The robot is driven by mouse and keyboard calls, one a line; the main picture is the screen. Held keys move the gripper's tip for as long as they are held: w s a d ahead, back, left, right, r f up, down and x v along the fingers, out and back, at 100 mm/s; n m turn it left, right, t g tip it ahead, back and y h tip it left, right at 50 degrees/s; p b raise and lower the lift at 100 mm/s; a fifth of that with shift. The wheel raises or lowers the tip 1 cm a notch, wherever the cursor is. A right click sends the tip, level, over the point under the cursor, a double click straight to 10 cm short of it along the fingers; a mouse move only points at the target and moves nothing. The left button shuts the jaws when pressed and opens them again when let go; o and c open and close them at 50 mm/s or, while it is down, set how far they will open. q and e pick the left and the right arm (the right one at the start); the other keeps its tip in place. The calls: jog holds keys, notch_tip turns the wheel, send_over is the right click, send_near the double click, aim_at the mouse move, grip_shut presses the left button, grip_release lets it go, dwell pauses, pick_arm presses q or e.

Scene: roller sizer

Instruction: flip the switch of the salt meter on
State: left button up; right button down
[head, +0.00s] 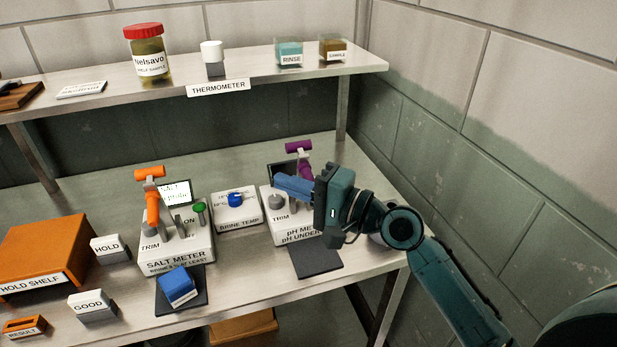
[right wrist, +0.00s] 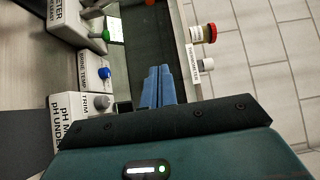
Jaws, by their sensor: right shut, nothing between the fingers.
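The salt meter (head: 178,250) is a white box on the bench with an orange-topped probe stand, a small screen, a TRIM knob, a grey lever (head: 181,226) and a green knob (head: 199,208) near the word ON. I cannot tell the lever's setting. In the right wrist view the salt meter (right wrist: 66,22) is at the upper left, with the green knob (right wrist: 105,35). My right gripper (head: 278,179) is shut and empty, above the pH meter, right of and apart from the salt meter. Its blue fingers show in the right wrist view (right wrist: 159,69). My left gripper is not in view.
The pH meter (head: 275,228) is below my right gripper and partly hidden. The brine temp box (head: 237,212) stands between the meters. A blue block (head: 178,286) lies on a dark pad before the salt meter. A shelf (head: 120,98) overhangs behind; a wall is at right.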

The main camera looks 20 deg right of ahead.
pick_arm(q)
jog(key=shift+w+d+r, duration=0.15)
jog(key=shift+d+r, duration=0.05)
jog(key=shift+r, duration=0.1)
pick_arm(e)
jog(key=shift+s+d+r, duration=0.5)
jog(key=shift+d, duration=0.15)
jog(key=shift+s+d+r, duration=0.45)
jog(key=shift+d, duration=0.15)
jog(key=s+a+f+n+g+h, duration=0.1)
jog(key=s+f+n+g+h, duration=0.2)
jog(key=f, duration=0.5)
jog(key=s+f+n+g+h, duration=0.1)
jog(key=s+f+n+h, duration=0.15)
jog(key=s+f, duration=0.4)
jog(key=s+d+f+n+g+h, duration=0.6)
jog(key=s+f, duration=0.4)
jog(key=s, duration=0.4)
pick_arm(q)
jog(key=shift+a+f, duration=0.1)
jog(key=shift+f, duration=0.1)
pick_arm(e)
jog(key=w+a+f+t+y, duration=0.2)
jog(key=w+a+f+t, duration=0.3)
jog(key=w+f+t, duration=0.1)
jog(key=shift+f+t, duration=0.7)
jog(key=shift+f, duration=0.1)
